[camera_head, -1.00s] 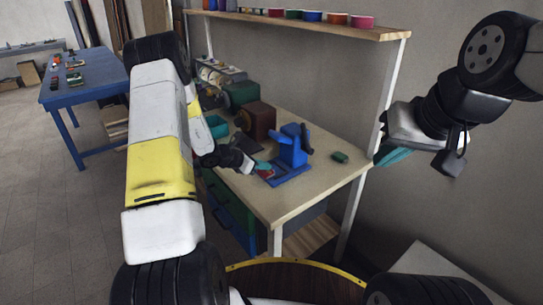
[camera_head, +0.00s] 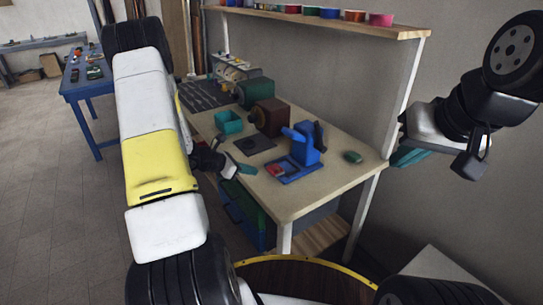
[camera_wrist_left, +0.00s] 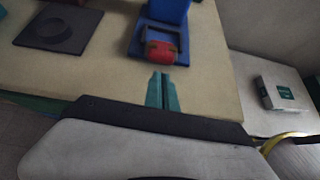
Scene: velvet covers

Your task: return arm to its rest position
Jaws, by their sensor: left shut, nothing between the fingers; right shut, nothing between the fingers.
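My left gripper (camera_head: 243,168) has its teal fingers together with nothing between them. It is at the front-left edge of the wooden worktable (camera_head: 318,190), left of the blue press (camera_head: 304,148). In the left wrist view the closed fingers (camera_wrist_left: 162,92) point toward the press base, where a red piece (camera_wrist_left: 160,52) sits, with a gap between. My right gripper (camera_head: 408,156) is shut and empty, raised at the right beside the table's right post. My left arm (camera_head: 155,150) crosses the left part of the head view.
A black plate (camera_head: 254,144), a teal open bin (camera_head: 229,122) and a brown machine (camera_head: 269,117) stand on the worktable. A small green item (camera_head: 353,157) lies at its right. A shelf (camera_head: 330,22) with colourful containers runs above. A blue table (camera_head: 88,84) is at far left.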

